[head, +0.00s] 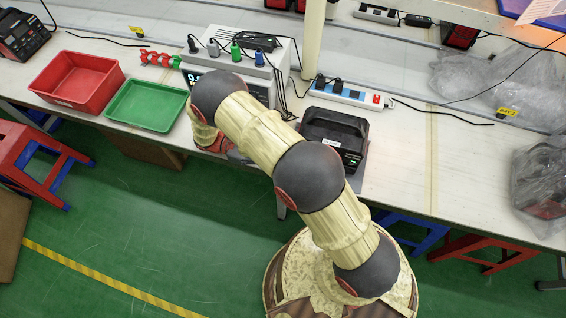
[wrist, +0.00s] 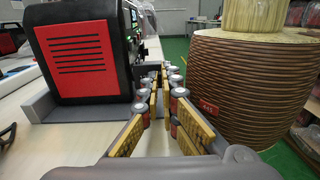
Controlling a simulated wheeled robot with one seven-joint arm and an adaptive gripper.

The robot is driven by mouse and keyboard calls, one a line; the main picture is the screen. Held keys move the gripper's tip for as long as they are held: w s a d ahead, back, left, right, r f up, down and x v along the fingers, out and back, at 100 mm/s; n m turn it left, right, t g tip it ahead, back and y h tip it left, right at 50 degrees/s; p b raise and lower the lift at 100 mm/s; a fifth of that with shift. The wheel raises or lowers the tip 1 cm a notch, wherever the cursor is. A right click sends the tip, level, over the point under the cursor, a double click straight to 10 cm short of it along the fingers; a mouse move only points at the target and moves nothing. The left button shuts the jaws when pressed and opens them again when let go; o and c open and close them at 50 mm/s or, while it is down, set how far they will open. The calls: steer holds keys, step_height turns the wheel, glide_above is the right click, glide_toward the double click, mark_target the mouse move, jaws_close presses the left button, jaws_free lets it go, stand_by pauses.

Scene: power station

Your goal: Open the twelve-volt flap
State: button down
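The black power station (head: 335,136) stands on the white bench near its front edge in the head view. In the wrist view, the power station (wrist: 82,50) fills the left, with a red vented side panel toward the camera and its front seen at a steep angle. The twelve-volt flap cannot be made out. My gripper (wrist: 160,92) points along the bench edge, beside the station's front and apart from it. Its yellow-padded fingers converge to a very narrow gap, with nothing seen between them. In the head view my arm mostly hides the gripper, left of the station.
A red tray (head: 76,80), a green tray (head: 147,105) and a grey box with plugs (head: 235,55) sit to the left. A white power strip (head: 345,94) lies behind the station. The bench right of it is mostly clear. My base stands close on the right in the wrist view.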

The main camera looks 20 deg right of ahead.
steer(key=shift+w+m+g+y, duration=0.25)
steer(key=shift+m+g+y, duration=0.35)
steer(key=shift+g, duration=0.2)
steer(key=shift+w, duration=0.1)
steer(key=c, duration=2.1)
jaws_free()
steer(key=shift+o, duration=0.2)
steer(key=shift+r, duration=0.15)
step_height(320, 180, up, 10)
steer(key=shift+f, duration=0.2)
steer(key=shift+o, duration=0.5)
